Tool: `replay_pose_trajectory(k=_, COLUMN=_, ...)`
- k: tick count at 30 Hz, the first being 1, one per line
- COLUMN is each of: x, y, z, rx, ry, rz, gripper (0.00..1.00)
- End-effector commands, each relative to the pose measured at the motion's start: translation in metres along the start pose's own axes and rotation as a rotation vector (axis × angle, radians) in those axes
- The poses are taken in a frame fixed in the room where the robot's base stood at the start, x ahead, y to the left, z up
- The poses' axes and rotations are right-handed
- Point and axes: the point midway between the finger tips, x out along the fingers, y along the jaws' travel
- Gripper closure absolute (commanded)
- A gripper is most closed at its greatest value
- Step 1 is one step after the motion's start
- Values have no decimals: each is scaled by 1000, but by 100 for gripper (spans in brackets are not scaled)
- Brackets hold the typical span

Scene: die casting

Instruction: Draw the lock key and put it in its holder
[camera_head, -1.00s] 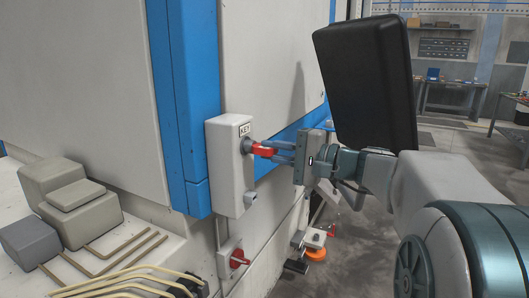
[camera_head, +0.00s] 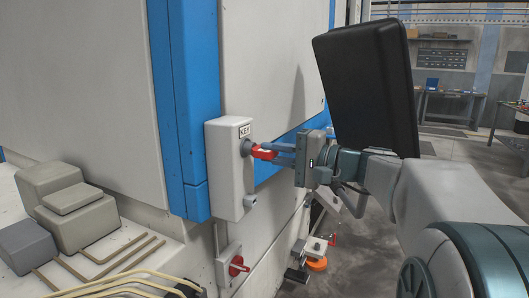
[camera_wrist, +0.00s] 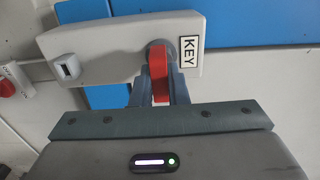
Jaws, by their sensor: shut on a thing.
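The red lock key (camera_head: 263,151) is at the round lock on the upper side of a light grey box (camera_head: 228,180) labelled KEY. My gripper (camera_head: 278,153) is shut on the key from the right. The wrist view also shows the red key (camera_wrist: 159,78) between my fingertips (camera_wrist: 160,88), its far end against the dark round lock (camera_wrist: 160,50). Whether the key is still inside the lock is hard to tell. A small slotted grey fitting (camera_head: 250,202) sits low on the same box; it also shows in the wrist view (camera_wrist: 67,67). I cannot tell if it is the holder.
A blue post (camera_head: 190,120) and white machine panels stand behind the box. A red rotary switch (camera_head: 237,265) is below it. A bracket with an orange disc (camera_head: 317,264) is lower right. Grey blocks (camera_head: 70,205) and bent rods lie left. A black panel (camera_head: 365,85) stands above my wrist.

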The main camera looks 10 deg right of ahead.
Motion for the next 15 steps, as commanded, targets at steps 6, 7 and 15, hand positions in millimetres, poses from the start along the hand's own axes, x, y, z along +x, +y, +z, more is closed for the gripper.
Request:
replay_pose_trajectory(k=6, x=0, y=-1, z=0, rx=-1, ry=1, rz=-2, gripper=100)
replay_pose_trajectory(k=7, x=0, y=-1, z=0, rx=-1, ry=1, rz=-2, gripper=100)
replay_pose_trajectory(k=15, x=-3, y=-2, z=0, rx=-2, ry=1, rz=-3, gripper=100)
